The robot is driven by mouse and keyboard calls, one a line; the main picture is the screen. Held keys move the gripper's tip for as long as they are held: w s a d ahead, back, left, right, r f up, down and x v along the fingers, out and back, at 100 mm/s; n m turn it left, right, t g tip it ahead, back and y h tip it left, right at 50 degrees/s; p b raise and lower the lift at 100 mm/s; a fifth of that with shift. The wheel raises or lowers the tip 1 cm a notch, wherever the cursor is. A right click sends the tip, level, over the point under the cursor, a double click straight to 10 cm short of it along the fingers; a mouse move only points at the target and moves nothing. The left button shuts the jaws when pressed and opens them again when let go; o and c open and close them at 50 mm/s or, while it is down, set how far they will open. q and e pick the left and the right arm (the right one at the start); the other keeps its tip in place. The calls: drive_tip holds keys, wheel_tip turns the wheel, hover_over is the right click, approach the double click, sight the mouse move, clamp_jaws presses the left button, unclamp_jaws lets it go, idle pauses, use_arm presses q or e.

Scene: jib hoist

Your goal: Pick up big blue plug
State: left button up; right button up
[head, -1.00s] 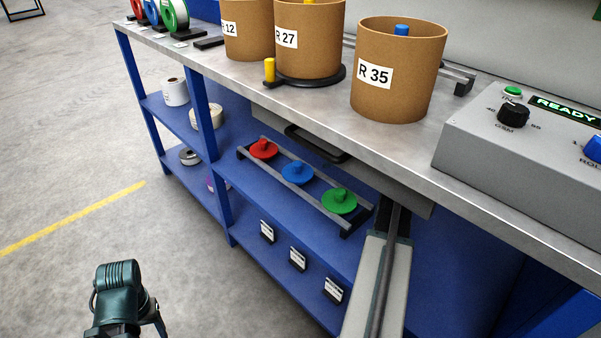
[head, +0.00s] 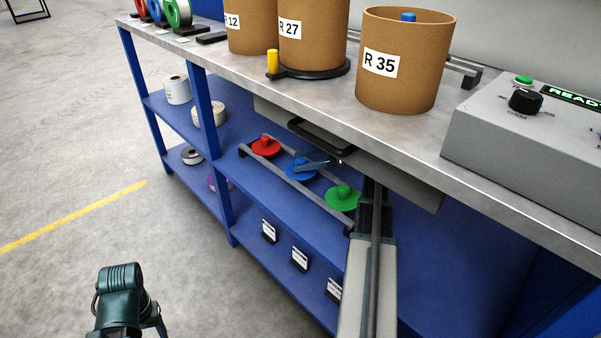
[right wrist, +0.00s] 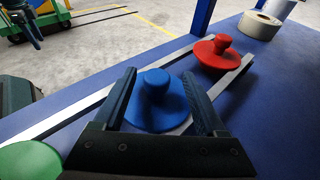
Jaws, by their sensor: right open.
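The big blue plug (head: 299,170) sits on the two-rail rack on the blue shelf, between a red plug (head: 266,146) and a green plug (head: 343,196). In the head view my right gripper (head: 312,164) partly covers it. In the right wrist view the blue plug (right wrist: 157,100) has a round flange and an upright knob. There the open jaws of my right gripper (right wrist: 165,92) lie on either side of its knob, apart from it. The red plug (right wrist: 217,54) is beyond, and the green plug (right wrist: 30,160) is at lower left. My left arm shows at lower left; its jaws are not clearly visible.
The steel worktop (head: 290,97) with a black drawer handle (head: 321,138) overhangs the shelf. Cardboard drums stand on top, including R 35 (head: 403,85). A grey control box (head: 520,140) is at right. Small label cards (head: 300,258) stand on the shelf below the rack.

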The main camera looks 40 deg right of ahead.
sight(291, 169)
drive_tip(key=b+x, duration=0.1)
drive_tip(key=x, duration=0.3)
drive_tip(key=shift+s+a, duration=0.15)
drive_tip(key=shift+a, duration=0.05)
clamp_jaws()
